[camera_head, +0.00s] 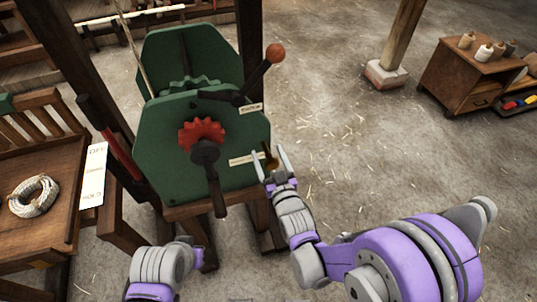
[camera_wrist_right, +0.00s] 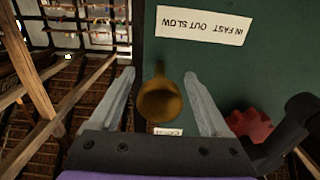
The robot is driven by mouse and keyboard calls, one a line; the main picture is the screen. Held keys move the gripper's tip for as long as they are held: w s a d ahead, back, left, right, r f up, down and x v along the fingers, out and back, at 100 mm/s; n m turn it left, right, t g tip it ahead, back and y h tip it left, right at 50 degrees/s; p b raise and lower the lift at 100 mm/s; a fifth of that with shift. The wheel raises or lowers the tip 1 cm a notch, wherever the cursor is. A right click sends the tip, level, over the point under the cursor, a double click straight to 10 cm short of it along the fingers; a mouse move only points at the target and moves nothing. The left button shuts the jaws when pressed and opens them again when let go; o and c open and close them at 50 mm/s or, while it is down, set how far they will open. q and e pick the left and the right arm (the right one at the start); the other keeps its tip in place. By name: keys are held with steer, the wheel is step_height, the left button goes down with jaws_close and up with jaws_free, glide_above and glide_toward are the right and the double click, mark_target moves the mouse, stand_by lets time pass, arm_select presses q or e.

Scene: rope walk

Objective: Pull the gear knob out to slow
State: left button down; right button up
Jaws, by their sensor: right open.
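The gear knob is a round brass knob (camera_wrist_right: 160,100) on the green front of the machine (camera_head: 225,135). It shows in the head view (camera_head: 271,162) between the right gripper's fingertips. A white label (camera_wrist_right: 200,25) reading IN FAST, OUT SLOW is beside it. My right gripper (camera_head: 269,154) is open, its two grey fingers on either side of the knob with visible gaps; it also shows in the right wrist view (camera_wrist_right: 162,90). I cannot tell how far out the knob is. My left arm enters at the bottom left; its fingers cannot be made out.
The machine also has a black lever with an orange ball (camera_head: 275,53) and a red gear (camera_head: 202,133) with a dark hanging crank (camera_head: 214,185). A bench with a rope coil (camera_head: 34,196) stands at left. A wooden cabinet (camera_head: 463,75) is at right; floor between is open.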

jaws_close()
stand_by(0.5)
